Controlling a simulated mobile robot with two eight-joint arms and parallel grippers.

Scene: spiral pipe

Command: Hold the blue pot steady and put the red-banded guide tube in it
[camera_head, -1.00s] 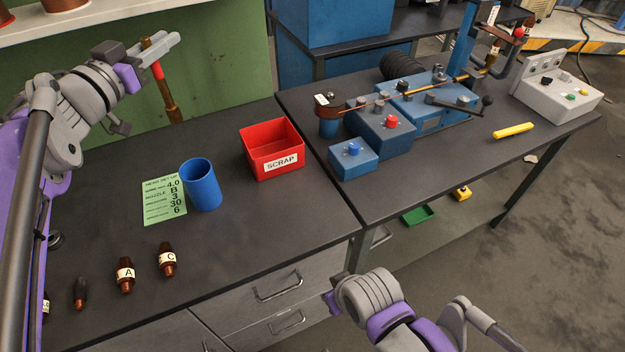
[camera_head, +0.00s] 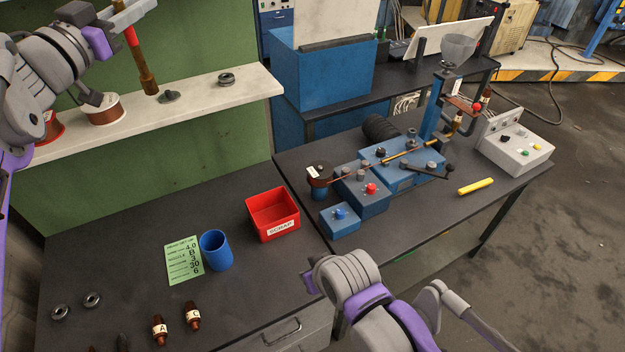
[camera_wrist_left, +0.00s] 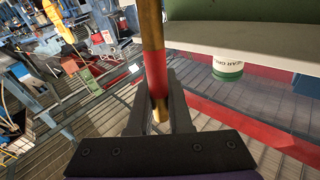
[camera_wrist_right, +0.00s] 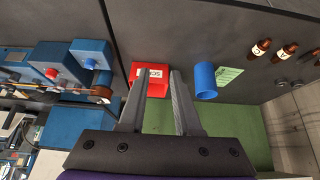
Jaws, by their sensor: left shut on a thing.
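The blue pot (camera_head: 216,251) stands upright on the dark bench, beside a green note card; it also shows in the right wrist view (camera_wrist_right: 205,82). The red-banded guide tube (camera_head: 145,72) is a brass rod with a red band, held high at the upper left, well above and apart from the pot. My left gripper (camera_wrist_left: 158,85) is shut on the tube near its red band. My right gripper (camera_wrist_right: 156,70) is open and empty, apart from the pot; its fingers are hard to make out in the head view.
A red scrap bin (camera_head: 272,214) stands right of the pot. Brown lettered nozzles (camera_head: 193,316) lie near the front. A pale shelf (camera_head: 190,120) with spools and rings runs behind the bench. A blue machine (camera_head: 400,165) fills the right table.

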